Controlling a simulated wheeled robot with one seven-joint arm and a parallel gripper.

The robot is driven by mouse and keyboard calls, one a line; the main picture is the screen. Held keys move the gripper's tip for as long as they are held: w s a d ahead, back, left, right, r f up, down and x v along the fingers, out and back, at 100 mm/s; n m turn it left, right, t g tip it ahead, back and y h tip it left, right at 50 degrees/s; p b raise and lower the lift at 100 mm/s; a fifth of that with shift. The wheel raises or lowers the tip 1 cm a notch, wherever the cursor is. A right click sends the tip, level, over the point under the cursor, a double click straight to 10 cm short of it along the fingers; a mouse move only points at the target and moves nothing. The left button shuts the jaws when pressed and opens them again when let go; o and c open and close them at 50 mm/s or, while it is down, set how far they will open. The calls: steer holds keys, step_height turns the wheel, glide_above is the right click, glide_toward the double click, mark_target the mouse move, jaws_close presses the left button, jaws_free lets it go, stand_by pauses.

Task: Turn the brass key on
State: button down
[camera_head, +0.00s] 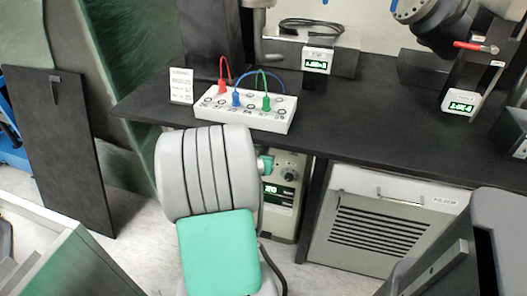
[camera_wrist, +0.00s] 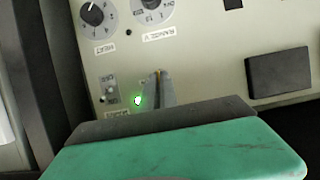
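A pale control unit (camera_head: 286,197) stands under the black bench; its panel (camera_wrist: 210,60) fills the wrist view. My gripper (camera_wrist: 158,84) is at this panel, its two grey fingers close together. A thin brass-coloured sliver, the brass key (camera_wrist: 157,73), shows between the fingertips; the rest of it is hidden by them. The fingers appear shut on it. A green lamp (camera_wrist: 137,100) is lit just left of the fingers. In the head view my arm hides part of the unit, and the fingertips and key cannot be made out.
Two dials (camera_wrist: 97,16) and a small toggle switch (camera_wrist: 108,90) are on the panel near my fingers. A dark block (camera_wrist: 279,73) is at the right. On the bench, a white box (camera_head: 246,110) holds coloured plugs. A vented cabinet (camera_head: 375,232) stands right of the unit.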

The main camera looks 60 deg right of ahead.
steer(key=shift+s+m, duration=0.1)
steer(key=shift+m, duration=0.2)
steer(key=m+t+b, duration=0.2)
steer(key=m+b, duration=0.2)
steer(key=m+t+h+b, duration=0.1)
steer(key=m+t+b, duration=0.1)
steer(key=m+b, duration=0.2)
steer(key=f+m+t+b, duration=0.1)
steer(key=m+t+b, duration=0.2)
steer(key=b, duration=0.3)
steer(key=shift+s+f+m+h, duration=0.1)
steer(key=shift+s+m+h, duration=0.3)
steer(key=shift+m, duration=0.5)
stand_by(0.4)
steer(key=c, duration=1.6)
jaws_free()
steer(key=shift+c, duration=0.2)
